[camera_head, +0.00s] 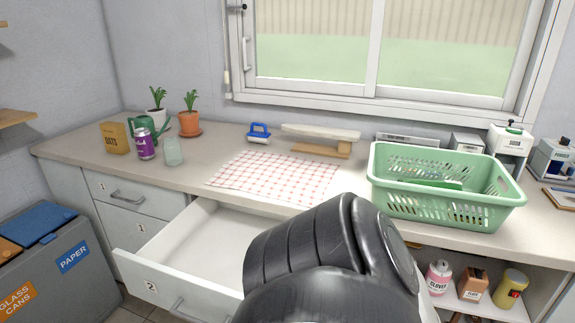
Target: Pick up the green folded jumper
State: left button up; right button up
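I cannot make out a green folded jumper for certain. A light green plastic basket (460,211) with slotted walls stands on the right part of the counter. Something small, flat and green (440,183) shows inside it, partly hidden by the near wall; I cannot tell whether it is cloth. A thick black arm link of mine fills the lower middle, in front of the counter. Neither of my grippers shows in the head view.
A drawer marked 2 (160,283) stands open below the counter and looks empty where visible. A red-checked cloth (275,178) lies flat mid-counter. A purple can (146,144), glass (173,153) and potted plants stand left. Shelves with several containers are below the basket.

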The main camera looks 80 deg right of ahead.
aim_at(454, 186)
jog(key=k, duration=2.05)
jog(key=z, duration=0.05)
